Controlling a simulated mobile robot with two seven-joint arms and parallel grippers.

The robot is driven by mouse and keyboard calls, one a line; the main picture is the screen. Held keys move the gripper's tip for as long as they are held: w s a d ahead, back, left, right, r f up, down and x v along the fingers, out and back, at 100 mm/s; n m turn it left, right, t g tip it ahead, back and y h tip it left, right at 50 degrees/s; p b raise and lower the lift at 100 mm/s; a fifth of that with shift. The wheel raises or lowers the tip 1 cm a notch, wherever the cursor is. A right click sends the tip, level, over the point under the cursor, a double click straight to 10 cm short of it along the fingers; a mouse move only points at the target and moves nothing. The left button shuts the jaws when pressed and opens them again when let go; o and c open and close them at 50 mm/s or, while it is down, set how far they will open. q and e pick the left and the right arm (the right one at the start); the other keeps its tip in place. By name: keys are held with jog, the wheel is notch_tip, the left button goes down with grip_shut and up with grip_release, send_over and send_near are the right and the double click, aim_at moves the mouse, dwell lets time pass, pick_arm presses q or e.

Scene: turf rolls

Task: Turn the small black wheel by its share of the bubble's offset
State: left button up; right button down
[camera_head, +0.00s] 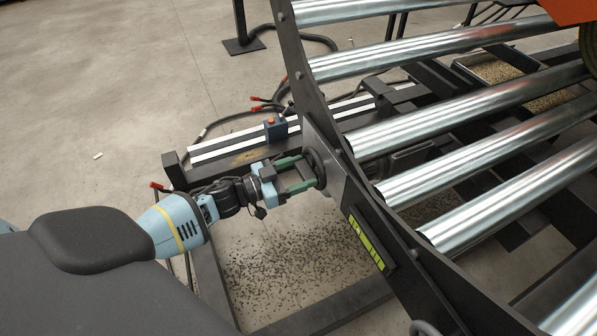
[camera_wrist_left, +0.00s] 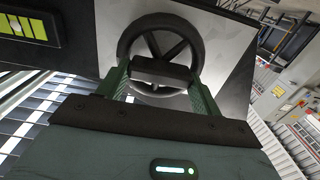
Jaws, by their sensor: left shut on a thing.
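The small black wheel (camera_head: 319,164) is mounted on a grey plate on the side of the roller frame. It fills the top middle of the left wrist view (camera_wrist_left: 160,20), with its spokes and rim showing. My left gripper (camera_head: 309,171) has its two green fingers on opposite sides of the wheel's rim and is shut on it. A yellow-green strip with dark marks (camera_head: 367,240) sits on the frame's side below the wheel. Part of it shows in the left wrist view (camera_wrist_left: 25,26); I cannot make out a bubble in it. My right gripper is not in view.
Shiny metal rollers (camera_head: 470,125) fill the right side, behind the dark curved side plate (camera_head: 300,75). Dark crumbs (camera_head: 290,265) lie on the floor below; open floor is at left.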

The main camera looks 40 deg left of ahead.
pick_arm(q)
jog(key=shift+m, duration=0.4)
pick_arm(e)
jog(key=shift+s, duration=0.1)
pick_arm(q)
jog(key=m, duration=0.3)
jog(key=shift+m, duration=0.4)
jog(key=m, duration=0.3)
jog(key=shift+d, duration=0.1)
jog(key=shift+s+m, duration=0.1)
jog(key=shift+m, duration=0.7)
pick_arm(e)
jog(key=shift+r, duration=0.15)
pick_arm(q)
jog(key=shift+f, duration=0.1)
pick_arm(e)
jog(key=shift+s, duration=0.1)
pick_arm(q)
jog(key=o, duration=1)
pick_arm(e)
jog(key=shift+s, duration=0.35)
